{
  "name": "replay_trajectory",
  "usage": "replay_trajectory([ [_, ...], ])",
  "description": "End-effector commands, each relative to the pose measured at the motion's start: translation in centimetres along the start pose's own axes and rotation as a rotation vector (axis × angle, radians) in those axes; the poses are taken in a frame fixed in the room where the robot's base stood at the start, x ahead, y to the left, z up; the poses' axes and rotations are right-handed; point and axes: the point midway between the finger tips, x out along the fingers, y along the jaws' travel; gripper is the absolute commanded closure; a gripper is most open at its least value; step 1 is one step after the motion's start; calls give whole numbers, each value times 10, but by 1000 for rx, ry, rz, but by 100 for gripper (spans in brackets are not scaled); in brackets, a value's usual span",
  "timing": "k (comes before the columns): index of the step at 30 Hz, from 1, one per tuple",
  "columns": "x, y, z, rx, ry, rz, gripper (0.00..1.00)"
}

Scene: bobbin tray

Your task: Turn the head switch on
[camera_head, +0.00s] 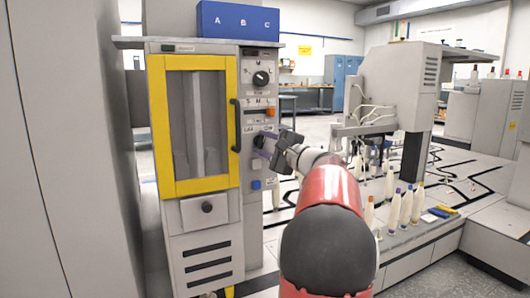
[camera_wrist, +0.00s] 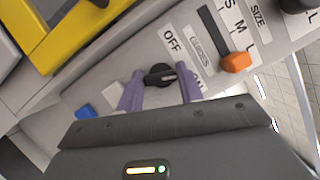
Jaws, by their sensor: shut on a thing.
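The head switch is a black rotary knob (camera_wrist: 160,74) on the grey control panel. An OFF label (camera_wrist: 170,41) and a partly hidden ON label (camera_wrist: 198,86) stand beside it. My gripper (camera_wrist: 160,82) has its two purple fingers on either side of the knob and is shut on it. The knob's pointer is hard to read exactly. In the head view my gripper (camera_head: 266,147) reaches the panel below the orange slider and mostly hides the switch.
The yellow-framed cabinet door (camera_head: 155,125) with its dark handle (camera_head: 235,125) is left of the panel. An orange slider (camera_wrist: 236,62), a blue button (camera_wrist: 85,112) and an upper dial (camera_head: 261,78) are close by. Bobbins (camera_head: 392,212) stand on the right.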

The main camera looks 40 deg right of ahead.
Motion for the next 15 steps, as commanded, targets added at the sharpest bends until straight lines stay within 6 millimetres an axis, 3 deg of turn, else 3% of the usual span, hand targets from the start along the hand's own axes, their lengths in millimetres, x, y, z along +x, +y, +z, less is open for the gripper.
replay_trajectory([
  [15, -1, 3, -1, 286, 4, -117, 86],
])
